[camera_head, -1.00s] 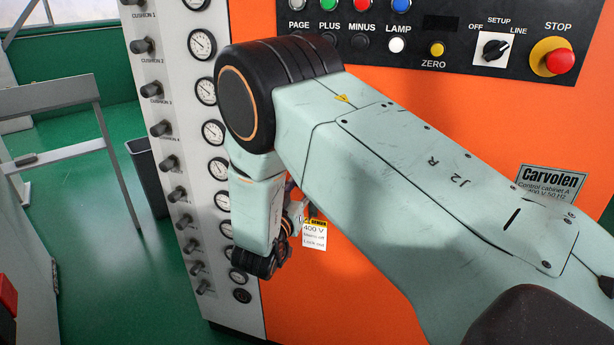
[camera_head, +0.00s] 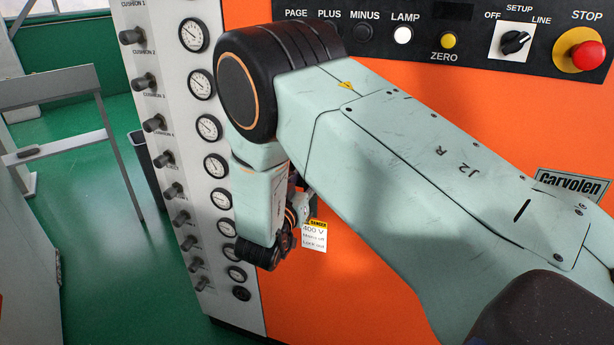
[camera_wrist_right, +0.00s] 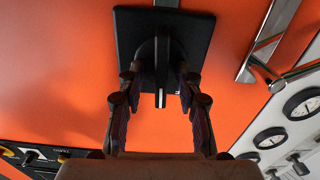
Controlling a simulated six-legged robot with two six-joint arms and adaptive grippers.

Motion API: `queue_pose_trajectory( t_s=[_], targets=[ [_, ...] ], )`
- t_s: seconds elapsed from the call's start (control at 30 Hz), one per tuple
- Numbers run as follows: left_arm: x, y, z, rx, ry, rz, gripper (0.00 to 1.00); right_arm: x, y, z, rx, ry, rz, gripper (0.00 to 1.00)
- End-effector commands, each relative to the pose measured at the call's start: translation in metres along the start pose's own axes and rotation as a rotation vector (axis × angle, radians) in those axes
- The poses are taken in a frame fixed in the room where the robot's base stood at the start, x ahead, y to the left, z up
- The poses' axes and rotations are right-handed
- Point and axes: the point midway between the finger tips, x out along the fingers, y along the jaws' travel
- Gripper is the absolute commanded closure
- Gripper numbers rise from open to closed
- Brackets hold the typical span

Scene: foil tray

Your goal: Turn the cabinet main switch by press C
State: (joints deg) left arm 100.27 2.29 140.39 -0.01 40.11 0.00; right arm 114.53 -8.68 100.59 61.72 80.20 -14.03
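The main switch is a black rotary handle (camera_wrist_right: 162,60) with a white line on its end, on a square black plate (camera_wrist_right: 203,30) on the orange cabinet front. It shows in the right wrist view; in the head view my right arm hides it. My right gripper (camera_wrist_right: 160,88) is open, with one finger on each side of the handle's near end. Gaps show between the fingers and the handle; I cannot tell whether either tip touches it. In the head view only a small part of this gripper shows behind the forearm. My left gripper is not in view.
A metal bar handle (camera_wrist_right: 262,55) stands out from the cabinet right of the switch in the wrist view. Gauges (camera_head: 204,84) and knobs (camera_head: 145,82) line the white side panel. A red STOP button (camera_head: 587,56) and a small selector (camera_head: 514,42) sit on the upper panel.

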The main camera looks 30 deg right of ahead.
Motion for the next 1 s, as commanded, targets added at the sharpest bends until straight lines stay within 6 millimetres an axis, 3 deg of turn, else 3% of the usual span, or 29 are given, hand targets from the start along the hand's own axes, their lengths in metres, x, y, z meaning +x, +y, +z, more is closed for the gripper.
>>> queue_pose_trajectory(
  t_s=[0.23,0.63,1.0],
  targets=[
    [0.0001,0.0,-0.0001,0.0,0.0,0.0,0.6,-0.0019,-0.0003,-0.0003,0.0,0.001,-0.001,0.66],
    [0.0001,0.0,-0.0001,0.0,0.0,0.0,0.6,-0.0009,0.0,0.0002,0.0,-0.001,0.0,1.0],
    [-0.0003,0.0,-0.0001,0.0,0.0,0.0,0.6,0.0006,-0.0003,0.0,-0.007,0.0,-0.001,1.0]
  ],
)
